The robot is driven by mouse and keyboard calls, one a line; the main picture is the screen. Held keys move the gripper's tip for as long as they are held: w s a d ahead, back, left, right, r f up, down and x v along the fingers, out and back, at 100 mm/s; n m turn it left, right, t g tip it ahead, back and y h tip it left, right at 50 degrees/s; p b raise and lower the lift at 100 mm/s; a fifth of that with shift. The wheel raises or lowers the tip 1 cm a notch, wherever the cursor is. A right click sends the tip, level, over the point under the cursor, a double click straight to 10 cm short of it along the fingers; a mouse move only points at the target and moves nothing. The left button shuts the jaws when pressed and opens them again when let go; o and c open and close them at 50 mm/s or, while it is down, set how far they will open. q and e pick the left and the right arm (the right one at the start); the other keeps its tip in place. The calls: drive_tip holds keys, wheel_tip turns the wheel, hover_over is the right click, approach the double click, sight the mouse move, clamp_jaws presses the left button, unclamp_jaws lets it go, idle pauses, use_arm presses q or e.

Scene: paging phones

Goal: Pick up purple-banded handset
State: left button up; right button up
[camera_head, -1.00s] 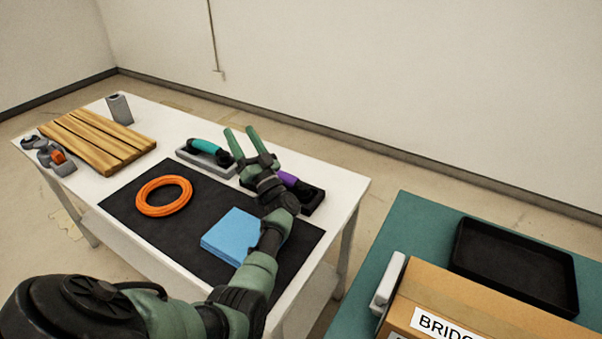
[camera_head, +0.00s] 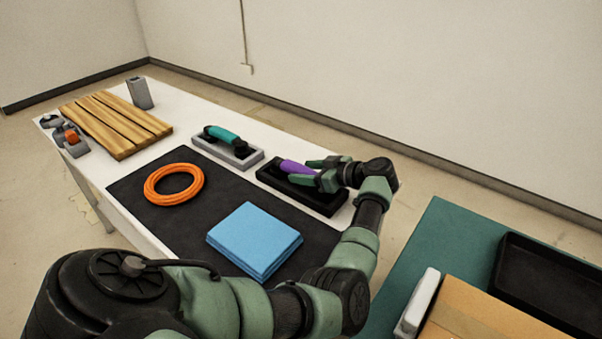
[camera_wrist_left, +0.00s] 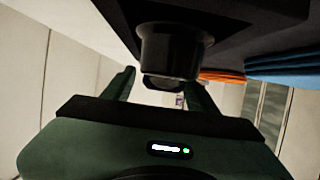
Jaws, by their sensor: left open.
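The purple-banded handset (camera_head: 296,167) lies on its black base (camera_head: 310,192) at the right end of the white table. My left gripper (camera_head: 303,172) is at its right end, reaching in from the right, with a finger on either side of it. The jaws are open. In the left wrist view a dark rounded end (camera_wrist_left: 170,58), likely of the handset, shows above and between my open fingers (camera_wrist_left: 160,90); the purple band is not clear there. Part of the handset is hidden by the gripper in the head view. My right gripper is not in view.
A teal-banded handset (camera_head: 222,133) on a grey base is to the left. A blue stack (camera_head: 254,238) and an orange ring (camera_head: 174,184) lie on the black mat (camera_head: 222,197). A wooden board (camera_head: 115,122) is farther left. A green table (camera_head: 440,240) with a black tray (camera_head: 548,285) stands right.

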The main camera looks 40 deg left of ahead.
use_arm(q)
drive_tip(key=shift+x, duration=0.85)
drive_tip(key=shift+r, duration=0.1)
drive_tip(key=shift+c, duration=0.4)
clamp_jaws()
drive_tip(key=shift+r, duration=0.15)
